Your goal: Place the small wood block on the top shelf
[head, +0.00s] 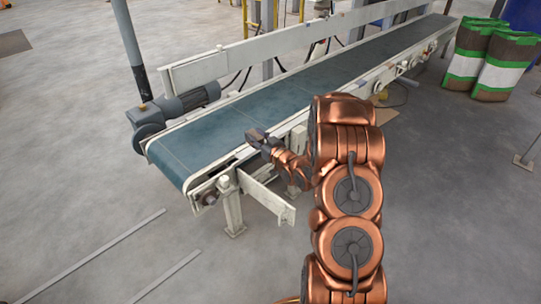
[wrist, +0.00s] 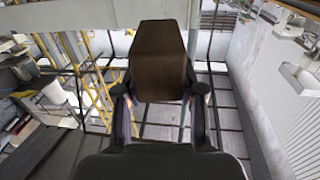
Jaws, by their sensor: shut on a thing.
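The small wood block (wrist: 160,60) is dark brown and fills the upper middle of the wrist view. My gripper (wrist: 161,92) is shut on it, with one finger against each side. In the head view, my gripper (head: 262,140) reaches left over the near edge of the conveyor, and a small dark shape at its tip looks like the block (head: 255,134). The block is held up in the air. I cannot make out the top shelf for certain in either view.
A conveyor with a blue-green belt (head: 220,130) runs from near left to far right. A grey motor (head: 190,100) sits at its left side. Filled bags (head: 502,66) stand at the far right. The grey floor (head: 75,170) at left is mostly open.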

